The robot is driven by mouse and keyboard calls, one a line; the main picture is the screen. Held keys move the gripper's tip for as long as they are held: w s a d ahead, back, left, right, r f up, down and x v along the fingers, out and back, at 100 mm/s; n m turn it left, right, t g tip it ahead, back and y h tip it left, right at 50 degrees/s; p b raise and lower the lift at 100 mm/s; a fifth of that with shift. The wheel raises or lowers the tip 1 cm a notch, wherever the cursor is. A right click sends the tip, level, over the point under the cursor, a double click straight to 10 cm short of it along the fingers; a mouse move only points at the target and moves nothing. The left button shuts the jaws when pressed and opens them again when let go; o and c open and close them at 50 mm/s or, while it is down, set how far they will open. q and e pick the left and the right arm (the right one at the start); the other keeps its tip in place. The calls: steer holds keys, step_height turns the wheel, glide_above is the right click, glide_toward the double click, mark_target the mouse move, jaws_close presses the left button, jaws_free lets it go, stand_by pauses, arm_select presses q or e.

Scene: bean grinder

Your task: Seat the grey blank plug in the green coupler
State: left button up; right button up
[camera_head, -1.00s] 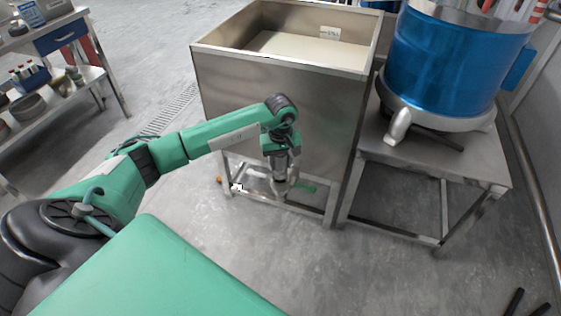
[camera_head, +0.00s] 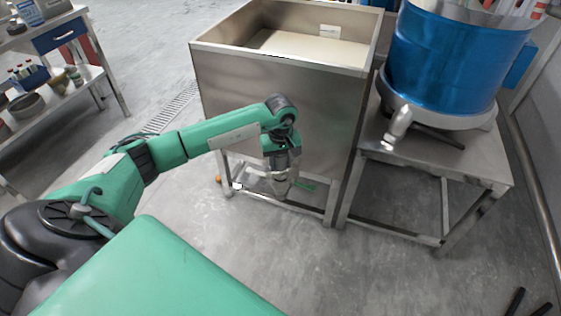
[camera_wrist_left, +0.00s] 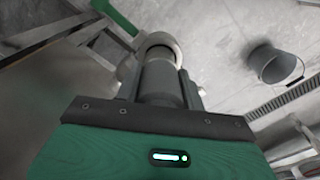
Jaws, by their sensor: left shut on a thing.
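My left gripper (camera_head: 279,187) hangs low in front of the steel tank, between its front legs. It is shut on a small grey piece, which looks like the blank plug; in the left wrist view a pale grey round rim (camera_wrist_left: 160,42) shows at the fingertips. The gripper body hides most of it. In the left wrist view a green strip (camera_wrist_left: 114,14) shows at upper left. I cannot tell whether plug and coupler touch. My right gripper is not in view.
The steel tank (camera_head: 270,110) stands close behind my left gripper, with legs and a low rail around it. A table (camera_head: 440,165) with a blue drum (camera_head: 455,65) stands to the right. A dark bucket (camera_wrist_left: 275,65) sits on the floor. Floor in front is clear.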

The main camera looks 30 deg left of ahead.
mark_target(280, 169)
arm_select(q)
steer(key=shift+f+b, duration=1.3)
steer(key=shift+f, duration=0.4)
steer(key=o, duration=1.4)
step_height(280, 169, up, 14)
steer(key=shift+f+p, duration=0.1)
steer(key=shift+p, duration=0.85)
